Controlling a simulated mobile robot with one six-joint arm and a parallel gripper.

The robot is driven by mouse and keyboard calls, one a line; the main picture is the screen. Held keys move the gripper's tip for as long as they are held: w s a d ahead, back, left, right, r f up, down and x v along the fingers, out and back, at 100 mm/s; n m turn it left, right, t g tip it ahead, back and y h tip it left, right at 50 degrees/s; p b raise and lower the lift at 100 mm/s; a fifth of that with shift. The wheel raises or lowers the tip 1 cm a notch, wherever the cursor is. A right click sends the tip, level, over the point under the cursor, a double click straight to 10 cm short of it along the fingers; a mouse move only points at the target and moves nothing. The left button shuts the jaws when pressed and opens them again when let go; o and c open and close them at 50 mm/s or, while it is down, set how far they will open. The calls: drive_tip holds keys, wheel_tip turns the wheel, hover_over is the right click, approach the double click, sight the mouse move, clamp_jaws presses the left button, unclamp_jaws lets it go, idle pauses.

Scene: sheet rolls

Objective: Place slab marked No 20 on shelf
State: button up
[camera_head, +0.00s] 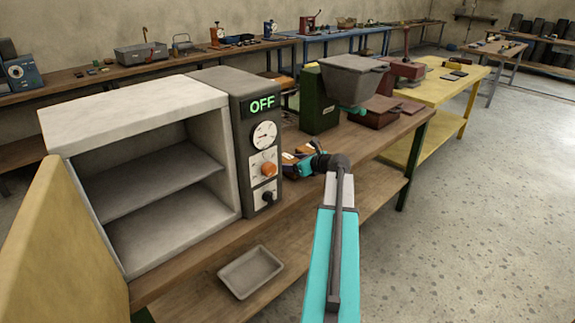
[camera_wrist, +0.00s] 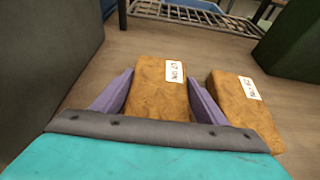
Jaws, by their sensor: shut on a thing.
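In the wrist view, an orange-brown slab (camera_wrist: 158,98) with a white label stands between the purple fingers of my gripper (camera_wrist: 161,80). The fingers are shut on its sides. Its label seems to begin "No 2", but the last digit is unclear. A second similar slab (camera_wrist: 236,106) is just right of the right finger; its label is too small to read surely. In the head view my gripper (camera_head: 303,163) is low over the bench, right of the furnace, and partly hides the slabs. The furnace (camera_head: 135,112) is open at the front, with a grey shelf (camera_head: 150,180) inside, bare where visible.
The furnace's yellowish door (camera_head: 62,245) stands open at left. Its control panel (camera_head: 262,145) reads OFF. A green machine with a grey hopper (camera_head: 352,78) stands behind my gripper. An empty grey tray (camera_head: 250,271) lies below the bench top. Floor at right is clear.

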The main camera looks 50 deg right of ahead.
drive_tip(key=shift+f, duration=0.15)
drive_tip(key=o, duration=1.4)
drive_tip(key=v, duration=1.2)
drive_tip(key=shift+s, duration=0.1)
drive_tip(key=shift+o, duration=0.3)
